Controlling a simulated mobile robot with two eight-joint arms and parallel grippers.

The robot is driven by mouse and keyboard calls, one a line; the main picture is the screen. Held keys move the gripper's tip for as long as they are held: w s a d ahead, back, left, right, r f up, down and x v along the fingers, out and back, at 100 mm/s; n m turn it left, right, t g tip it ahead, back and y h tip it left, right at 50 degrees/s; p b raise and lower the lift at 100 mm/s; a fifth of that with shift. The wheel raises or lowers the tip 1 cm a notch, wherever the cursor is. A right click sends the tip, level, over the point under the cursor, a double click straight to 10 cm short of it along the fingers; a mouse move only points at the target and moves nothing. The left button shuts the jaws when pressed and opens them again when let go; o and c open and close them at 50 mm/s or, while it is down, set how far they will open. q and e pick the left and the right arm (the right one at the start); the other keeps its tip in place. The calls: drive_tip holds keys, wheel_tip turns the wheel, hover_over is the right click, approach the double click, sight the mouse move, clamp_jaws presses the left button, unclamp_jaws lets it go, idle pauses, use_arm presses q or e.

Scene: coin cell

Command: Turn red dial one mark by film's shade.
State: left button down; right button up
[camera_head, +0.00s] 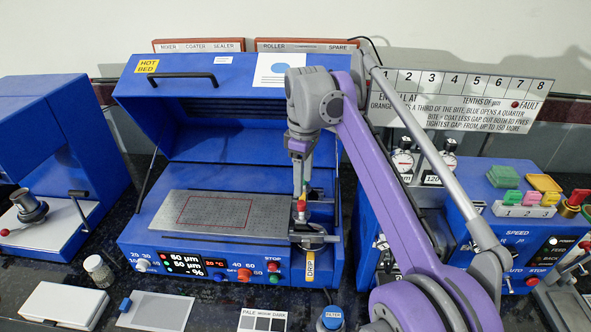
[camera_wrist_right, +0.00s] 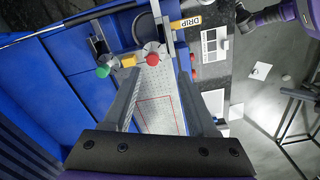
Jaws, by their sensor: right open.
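A red dial (camera_head: 301,206) sits on the coater carriage at the right end of the metal plate (camera_head: 170,213). In the right wrist view the red dial (camera_wrist_right: 152,59) shows as a round cap, with a yellow part and a green knob (camera_wrist_right: 103,71) to its left. The plate carries a red rectangle outline; I cannot make out a film's shade inside it. A shade card (camera_head: 262,320) reading pale lies in front. My right gripper (camera_head: 301,192) points down above the dial. In the wrist view its fingers (camera_wrist_right: 158,84) are apart, with nothing held. My left gripper is not seen.
The blue coater's lid (camera_head: 215,100) stands open behind the plate. A yellow DRIP tag (camera_head: 310,267) hangs at the front right. A white-grey pad (camera_head: 157,310), a jar (camera_head: 98,270) and a blue-capped bottle (camera_head: 330,318) stand in front. Another blue machine is close on the right.

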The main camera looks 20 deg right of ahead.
sight(302, 203)
use_arm(q)
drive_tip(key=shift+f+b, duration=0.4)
drive_tip(key=shift+b, duration=0.25)
use_arm(e)
drive_tip(key=shift+n, duration=0.4)
drive_tip(key=f, duration=0.2)
drive_tip(key=w+f, duration=0.1)
drive_tip(key=f, duration=0.5)
drive_tip(key=shift+w+d+f, duration=0.2)
drive_tip(key=shift+w, duration=0.05)
clamp_jaws()
